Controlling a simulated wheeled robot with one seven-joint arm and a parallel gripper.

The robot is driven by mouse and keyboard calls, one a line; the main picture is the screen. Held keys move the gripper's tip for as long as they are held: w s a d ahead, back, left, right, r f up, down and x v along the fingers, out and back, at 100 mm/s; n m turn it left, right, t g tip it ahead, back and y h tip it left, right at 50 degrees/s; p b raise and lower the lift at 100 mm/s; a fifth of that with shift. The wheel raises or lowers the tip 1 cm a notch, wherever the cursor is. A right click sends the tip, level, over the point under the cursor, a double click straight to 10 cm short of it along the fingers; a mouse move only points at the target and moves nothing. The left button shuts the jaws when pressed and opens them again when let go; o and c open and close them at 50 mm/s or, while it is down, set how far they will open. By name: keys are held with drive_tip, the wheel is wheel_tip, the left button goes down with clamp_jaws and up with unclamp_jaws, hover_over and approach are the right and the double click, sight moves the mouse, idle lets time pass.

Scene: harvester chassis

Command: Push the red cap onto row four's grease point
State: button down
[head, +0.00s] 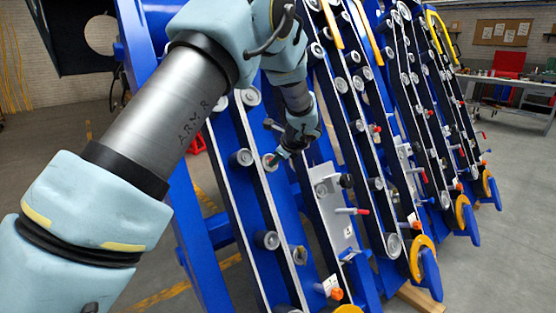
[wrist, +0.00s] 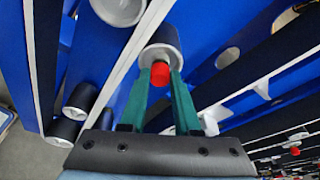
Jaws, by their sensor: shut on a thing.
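My gripper (wrist: 160,92) has two green fingers, shut on the red cap (wrist: 160,73). The cap shows between the fingertips in the wrist view. Just beyond it is a dark roller with a pale rim (wrist: 161,50), on a blue beam; I cannot tell whether the cap touches it. In the head view my gripper (head: 277,159) is small and points down-left at a grey roller (head: 269,163) on the near row. The cap is not clear there. No row numbers are readable, and I cannot make out a grease point; the cap and fingers may hide it.
Several slanted blue rows with belts and rollers (head: 242,157) stand close around my gripper. Red-tipped pins (head: 362,211) and orange knobs (head: 336,294) stick out from the rows. A workbench (head: 510,88) stands at the back right, with open floor in front.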

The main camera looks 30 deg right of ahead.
drive_tip(key=s, duration=0.1)
drive_tip(key=s+r, duration=0.2)
drive_tip(key=shift+s+d, duration=0.3)
drive_tip(key=shift+d, duration=0.05)
idle(0.3)
drive_tip(key=shift+w, duration=0.1)
drive_tip(key=shift+w+a+f, duration=0.1)
drive_tip(key=shift+w+f, duration=0.3)
drive_tip(key=shift+w, duration=0.3)
drive_tip(key=shift+w+a+f, duration=0.2)
drive_tip(key=shift+w+f, duration=0.4)
drive_tip(key=shift+w, duration=0.35)
idle(1.5)
drive_tip(key=c, duration=0.6)
unclamp_jaws()
drive_tip(key=shift+o, duration=0.2)
drive_tip(key=b+v, duration=0.1)
drive_tip(key=v, duration=0.9)
drive_tip(key=shift+s+r, duration=0.3)
